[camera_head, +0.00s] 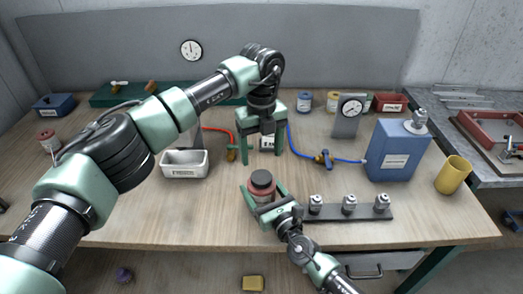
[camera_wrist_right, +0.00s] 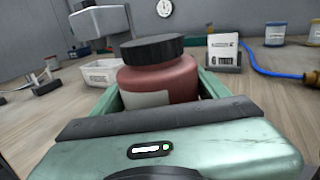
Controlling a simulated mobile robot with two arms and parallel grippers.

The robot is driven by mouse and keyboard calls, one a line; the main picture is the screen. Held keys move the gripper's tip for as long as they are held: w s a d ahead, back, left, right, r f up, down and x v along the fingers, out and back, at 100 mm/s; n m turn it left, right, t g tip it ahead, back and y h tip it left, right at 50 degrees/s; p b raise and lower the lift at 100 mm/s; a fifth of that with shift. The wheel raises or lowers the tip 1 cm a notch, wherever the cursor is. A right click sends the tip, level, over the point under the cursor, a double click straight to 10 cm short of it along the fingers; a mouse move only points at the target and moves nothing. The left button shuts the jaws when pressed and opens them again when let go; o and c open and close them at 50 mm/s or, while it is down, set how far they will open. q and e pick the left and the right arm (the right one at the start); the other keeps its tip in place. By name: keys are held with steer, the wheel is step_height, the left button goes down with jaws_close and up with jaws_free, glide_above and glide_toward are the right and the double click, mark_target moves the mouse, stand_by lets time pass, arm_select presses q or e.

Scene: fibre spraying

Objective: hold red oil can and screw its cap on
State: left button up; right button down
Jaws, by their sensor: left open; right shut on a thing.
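The red oil can (camera_head: 259,200) stands on the workbench and also shows in the right wrist view (camera_wrist_right: 160,80), with a pale label on its side. A black cap (camera_head: 262,179) sits on top of the can; in the right wrist view the cap (camera_wrist_right: 152,49) looks level. How tight it is, I cannot tell. My right gripper (camera_head: 264,193) is shut on the can's body, one green finger on each side. My left gripper (camera_head: 259,147) is open and empty, fingers pointing down, behind the can in the picture and apart from it.
A white tray (camera_head: 184,171) stands to the left. A blue container (camera_head: 397,152) and a yellow cup (camera_head: 453,175) stand at right. A blue hose (camera_head: 345,160) crosses the bench behind.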

mark_target(262, 177)
arm_select(q)
steer(key=shift+f, duration=4)
